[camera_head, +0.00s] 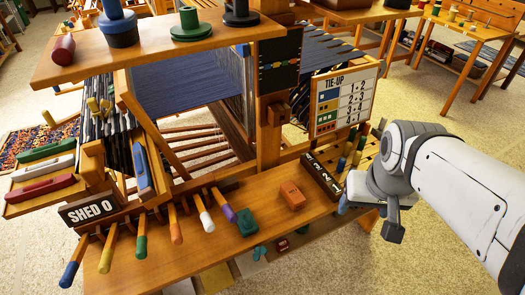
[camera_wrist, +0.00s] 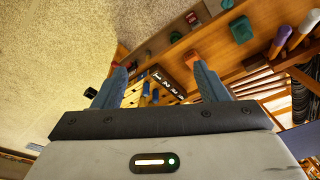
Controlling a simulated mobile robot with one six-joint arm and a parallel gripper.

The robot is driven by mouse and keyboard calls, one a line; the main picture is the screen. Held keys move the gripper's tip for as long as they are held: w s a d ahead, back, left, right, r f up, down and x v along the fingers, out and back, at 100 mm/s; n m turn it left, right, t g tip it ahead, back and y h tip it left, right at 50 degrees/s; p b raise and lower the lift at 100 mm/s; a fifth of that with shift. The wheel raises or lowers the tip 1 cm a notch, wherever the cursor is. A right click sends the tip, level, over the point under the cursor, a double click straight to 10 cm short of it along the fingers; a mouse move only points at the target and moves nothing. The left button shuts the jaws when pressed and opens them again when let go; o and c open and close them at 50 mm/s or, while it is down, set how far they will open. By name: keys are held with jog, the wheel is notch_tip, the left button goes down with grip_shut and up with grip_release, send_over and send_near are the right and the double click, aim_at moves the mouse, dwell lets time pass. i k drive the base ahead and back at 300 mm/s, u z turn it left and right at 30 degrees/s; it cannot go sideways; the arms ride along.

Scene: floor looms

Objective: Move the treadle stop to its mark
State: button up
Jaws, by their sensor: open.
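I cannot tell for certain which piece is the treadle stop. An orange block (camera_head: 291,195) with small marks on top sits on the wooden front shelf. A dark green block (camera_head: 246,222) sits to its left. A black numbered strip (camera_head: 321,176) is right of the orange block. My gripper (camera_head: 362,204) is open and empty above the shelf's right end. In the wrist view its two blue-grey fingers (camera_wrist: 160,78) are apart. I cannot identify the mark.
Pegs (camera_head: 354,153) stand in a board beside the strip, close to my gripper. A TIE-UP chart (camera_head: 343,98) rises behind. Coloured levers (camera_head: 141,241) stick out along the shelf's left, by a SHED 0 sign (camera_head: 88,208). Carpet (camera_head: 430,262) at right is clear.

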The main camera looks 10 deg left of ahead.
aim_at(247, 225)
jog(key=z, duration=0.75)
jog(key=k, duration=1)
jog(key=u, duration=0.7)
jog(key=i, duration=0.5)
jog(key=u, duration=0.05)
